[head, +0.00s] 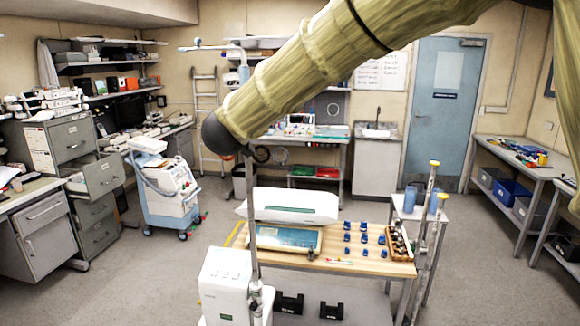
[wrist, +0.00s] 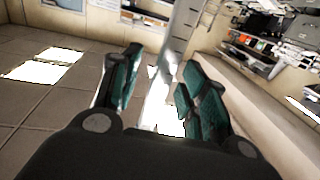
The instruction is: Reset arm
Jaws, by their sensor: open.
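My arm, in a yellow-green sleeve, reaches from the top right across the head view and ends in a dark rounded joint near the middle. My gripper cannot be made out in the head view. In the wrist view my gripper (wrist: 160,70) is open, its two teal-padded fingers apart with nothing held between them. A pale, blurred upright shape shows behind the gap; I cannot tell what it is. The wrist view is tilted, with floor at left and shelving at right.
A wooden-topped table (head: 375,262) carries a white device (head: 290,206), a teal-panelled device (head: 284,239) and several blue parts. A pole (head: 254,220) rises before it. A white cart (head: 165,195) stands left, a door (head: 442,110) at back. Floor (head: 150,280) is clear at front left.

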